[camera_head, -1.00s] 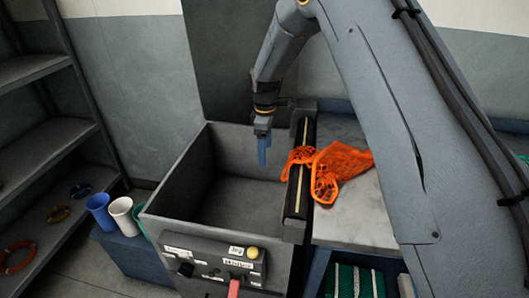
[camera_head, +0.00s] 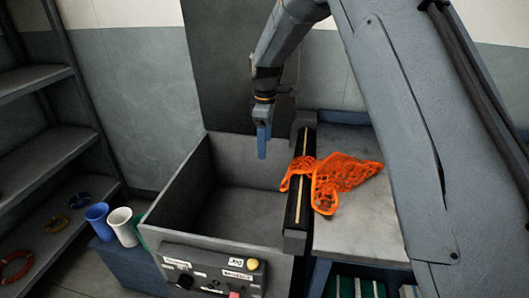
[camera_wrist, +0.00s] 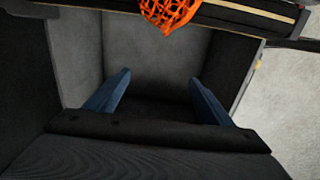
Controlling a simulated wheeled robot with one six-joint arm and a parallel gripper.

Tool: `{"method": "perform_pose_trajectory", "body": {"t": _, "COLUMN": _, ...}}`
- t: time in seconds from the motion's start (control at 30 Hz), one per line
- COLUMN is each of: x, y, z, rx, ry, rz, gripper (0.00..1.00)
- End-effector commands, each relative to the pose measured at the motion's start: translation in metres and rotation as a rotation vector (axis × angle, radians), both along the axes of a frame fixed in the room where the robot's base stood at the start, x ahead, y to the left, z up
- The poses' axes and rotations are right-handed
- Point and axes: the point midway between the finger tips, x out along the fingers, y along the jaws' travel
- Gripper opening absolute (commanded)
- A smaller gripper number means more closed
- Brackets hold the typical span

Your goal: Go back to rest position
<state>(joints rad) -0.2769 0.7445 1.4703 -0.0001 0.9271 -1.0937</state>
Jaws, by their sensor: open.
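My gripper (camera_head: 262,142) hangs with its blue fingers pointing down over the open grey bin. In the wrist view my gripper (camera_wrist: 160,100) shows its two fingers spread apart with nothing between them. An orange net (camera_head: 342,180) lies over the dark roller bar and onto the grey worktop to the right of my gripper, apart from it. Part of the orange net (camera_wrist: 170,12) also shows at the top of the wrist view.
The grey bin (camera_head: 178,185) looks empty, with a control panel (camera_head: 212,275) on its front. The dark roller bar (camera_head: 298,200) runs along its right rim beside the worktop (camera_head: 365,232). Blue (camera_head: 98,220) and white (camera_head: 122,226) cups stand left; shelves (camera_head: 50,150) are beyond.

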Motion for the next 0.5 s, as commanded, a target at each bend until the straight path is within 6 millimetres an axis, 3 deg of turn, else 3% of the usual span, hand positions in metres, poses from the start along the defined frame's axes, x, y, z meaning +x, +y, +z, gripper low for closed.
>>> {"method": "perform_pose_trajectory", "body": {"t": 0.27, "x": -0.002, "y": -0.002, "z": 0.029, "rx": 0.000, "ry": -0.001, "rz": -0.010, "gripper": 0.75}}
{"method": "perform_pose_trajectory", "body": {"t": 0.37, "x": -0.013, "y": -0.016, "z": 0.034, "rx": 0.001, "ry": -0.004, "rz": -0.077, "gripper": 0.75}}
{"method": "perform_pose_trajectory", "body": {"t": 0.5, "x": -0.054, "y": -0.057, "z": 0.038, "rx": 0.005, "ry": -0.012, "rz": -0.296, "gripper": 0.75}}
